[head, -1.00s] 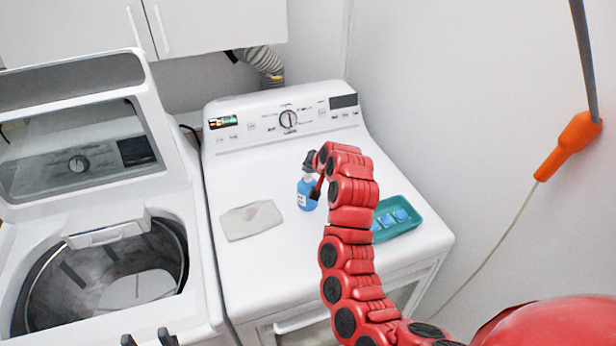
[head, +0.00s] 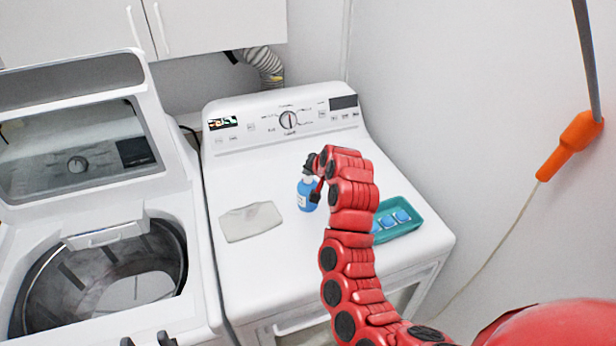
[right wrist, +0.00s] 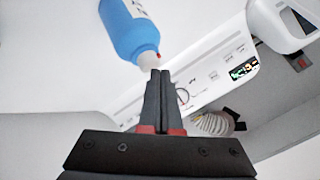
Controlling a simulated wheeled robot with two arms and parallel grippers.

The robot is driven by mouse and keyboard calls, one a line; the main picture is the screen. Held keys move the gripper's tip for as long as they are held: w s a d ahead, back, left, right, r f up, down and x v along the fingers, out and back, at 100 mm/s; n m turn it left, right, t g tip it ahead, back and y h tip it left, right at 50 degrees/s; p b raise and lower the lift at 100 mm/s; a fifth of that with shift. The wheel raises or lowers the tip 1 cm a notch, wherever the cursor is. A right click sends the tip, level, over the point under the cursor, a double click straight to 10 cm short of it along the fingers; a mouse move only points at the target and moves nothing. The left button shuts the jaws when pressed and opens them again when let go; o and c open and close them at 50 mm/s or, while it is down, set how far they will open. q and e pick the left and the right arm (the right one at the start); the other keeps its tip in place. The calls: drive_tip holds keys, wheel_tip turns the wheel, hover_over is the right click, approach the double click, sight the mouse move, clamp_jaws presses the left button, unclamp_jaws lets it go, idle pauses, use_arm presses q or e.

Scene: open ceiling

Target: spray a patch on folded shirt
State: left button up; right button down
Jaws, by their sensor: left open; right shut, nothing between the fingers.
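A blue spray bottle (head: 307,196) stands upright on the white dryer top. A grey-white folded shirt (head: 251,222) lies flat to its left. My right gripper (head: 316,190) is at the bottle's upper right, partly hidden by my red arm. In the right wrist view my right gripper (right wrist: 159,74) is shut with its fingers together and nothing between them. The blue bottle (right wrist: 130,32) lies beyond the fingertips, its pale neck close to them; I cannot tell whether they touch. My left gripper (head: 148,341) shows only its open, empty dark fingertips at the bottom edge.
A teal tray (head: 412,231) with blue-and-white items sits right of my arm on the dryer (head: 275,275). The open washer (head: 190,300) stands at the left. The dryer's control panel (head: 260,125) rises behind. An orange-handled tool (head: 570,143) is at the right wall.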

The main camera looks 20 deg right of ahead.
sight(309, 180)
drive_tip(key=shift+r, duration=0.8)
wheel_tip(309, 180, up, 6)
drive_tip(key=shift+p, duration=0.3)
idle(0.9)
